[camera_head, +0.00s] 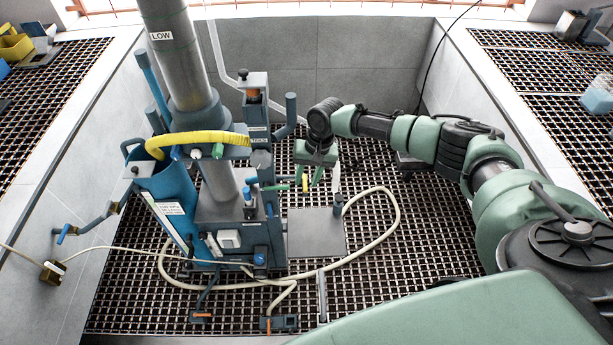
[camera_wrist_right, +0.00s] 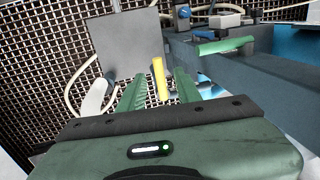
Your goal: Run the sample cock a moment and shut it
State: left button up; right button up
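A short yellow lever (camera_head: 305,183) shows at the end of a blue side pipe (camera_head: 279,187) on the right of the blue flotation machine; it looks like the sample cock's handle, but no label is readable there. My right gripper (camera_head: 310,179) is above the floor grating, pointing down at the lever. In the right wrist view the green fingers (camera_wrist_right: 159,88) are apart, with the yellow lever (camera_wrist_right: 160,78) showing in the gap between them. I cannot tell whether they touch it. No flow of liquid is visible. My left gripper is out of view.
A white piece (camera_wrist_right: 95,98) stands beside the fingers. A grey plate (camera_head: 316,232) lies on the grating, with a cream hose (camera_head: 391,225) looping around it. A green handle (camera_wrist_right: 222,45) is nearby on the machine. The column (camera_head: 180,60) rises at left; open grating lies right.

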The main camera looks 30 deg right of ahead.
jog(key=shift+f, duration=0.25)
grip_shut()
jog(key=shift+n, duration=0.4)
jog(key=shift+w+d+n+g+h+b, duration=0.15)
jog(key=shift+w+d+n+g+b, duration=0.3)
jog(key=shift+n+b, duration=1.65)
jog(key=shift+w+d+n+g+h+b, duration=0.25)
jog(key=shift+d+n+g+b, duration=0.45)
jog(key=shift+n, duration=2.95)
jog(key=shift+w+d+n+g+h+b, duration=0.1)
jog(key=shift+w+d+n+g+b, duration=0.6)
jog(key=shift+n, duration=2.15)
jog(key=shift+s+t+b, duration=0.25)
jog(key=shift+t+b, duration=0.1)
jog(key=shift+b, duration=0.15)
jog(key=shift+r, duration=0.1)
